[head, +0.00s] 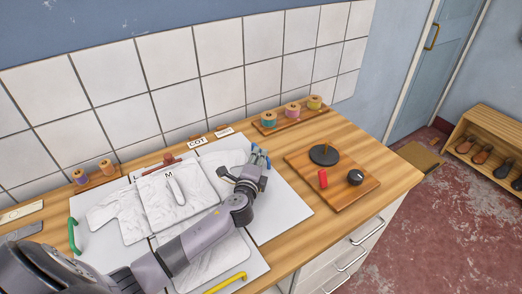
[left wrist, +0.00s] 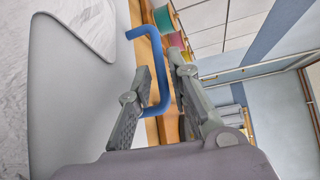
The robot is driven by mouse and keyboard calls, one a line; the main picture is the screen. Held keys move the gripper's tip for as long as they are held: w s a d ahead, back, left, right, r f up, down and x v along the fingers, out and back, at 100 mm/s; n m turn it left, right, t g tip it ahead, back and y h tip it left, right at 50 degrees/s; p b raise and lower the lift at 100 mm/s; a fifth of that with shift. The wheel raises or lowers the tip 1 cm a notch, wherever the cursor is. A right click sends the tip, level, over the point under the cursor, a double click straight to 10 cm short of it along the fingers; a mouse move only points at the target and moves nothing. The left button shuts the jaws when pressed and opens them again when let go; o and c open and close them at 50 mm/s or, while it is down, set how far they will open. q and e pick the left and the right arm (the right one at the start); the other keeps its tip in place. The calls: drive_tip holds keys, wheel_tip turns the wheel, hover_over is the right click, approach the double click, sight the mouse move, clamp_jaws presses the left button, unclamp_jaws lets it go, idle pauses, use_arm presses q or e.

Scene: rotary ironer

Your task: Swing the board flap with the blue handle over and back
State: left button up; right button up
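The blue handle (head: 266,153) sits at the far edge of the right white board flap (head: 283,205), which lies flat on the counter. A white shirt (head: 130,215) lies over the board, partly hidden by my left arm. My left gripper (head: 259,167) is at the blue handle. In the left wrist view the blue handle (left wrist: 163,78) runs between the two fingers of my left gripper (left wrist: 158,62). The fingers are apart with gaps around the handle, so the gripper is open. My right gripper is not in view.
A green handle (head: 74,236) and a yellow handle (head: 225,283) are on other flaps. A wooden board (head: 335,178) with a black disc, red piece and dark knob lies to the right. Thread spools (head: 292,110) stand behind, near the tiled wall.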

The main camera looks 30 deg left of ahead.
use_arm(q)
drive_tip(key=shift+x, duration=1.85)
clamp_jaws()
